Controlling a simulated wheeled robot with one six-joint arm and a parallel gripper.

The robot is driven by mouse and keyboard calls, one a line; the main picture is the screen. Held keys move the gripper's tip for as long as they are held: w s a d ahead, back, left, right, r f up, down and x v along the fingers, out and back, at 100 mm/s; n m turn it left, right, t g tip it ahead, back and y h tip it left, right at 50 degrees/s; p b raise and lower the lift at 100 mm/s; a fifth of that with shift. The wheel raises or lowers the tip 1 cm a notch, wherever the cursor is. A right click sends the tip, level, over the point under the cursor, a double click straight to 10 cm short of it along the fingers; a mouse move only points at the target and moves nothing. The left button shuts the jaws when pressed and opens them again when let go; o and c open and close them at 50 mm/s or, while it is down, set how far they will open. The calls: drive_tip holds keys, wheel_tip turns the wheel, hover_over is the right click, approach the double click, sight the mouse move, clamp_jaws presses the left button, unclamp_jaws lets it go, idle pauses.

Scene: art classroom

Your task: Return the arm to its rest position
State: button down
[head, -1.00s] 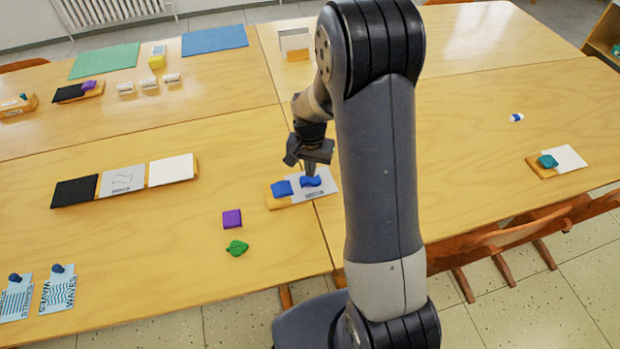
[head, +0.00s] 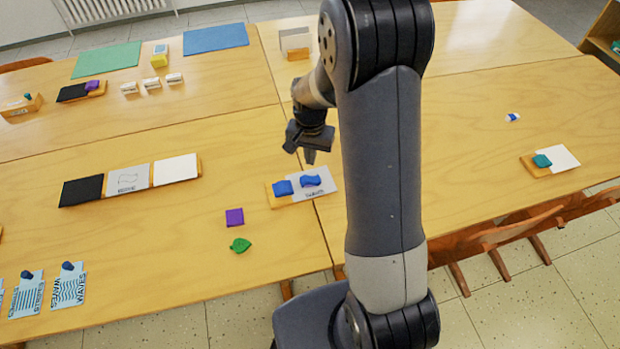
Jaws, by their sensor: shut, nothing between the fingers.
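My gripper (head: 310,156) is shut and empty. It hangs above the table, just above and behind a small wooden board with a grey card (head: 319,190). Two blue pieces lie there: a blue block (head: 283,188) on the left and a wavy blue piece (head: 311,181) on the card. The gripper is apart from both pieces. My arm rises at the picture's middle and hides part of the table behind it.
A purple block (head: 234,217) and a green leaf shape (head: 240,245) lie at the front. Black, grey and white cards (head: 128,179) lie at left. A teal piece (head: 542,161) sits on a board at right. Wooden chairs (head: 505,235) stand at the right table edge.

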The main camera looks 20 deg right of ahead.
sight(310, 179)
drive_tip(key=shift+f, duration=0.1)
wheel_tip(310, 179, down, 7)
drive_tip(key=b, duration=0.4)
drive_tip(key=shift+b, duration=0.35)
drive_tip(key=shift+r, duration=0.25)
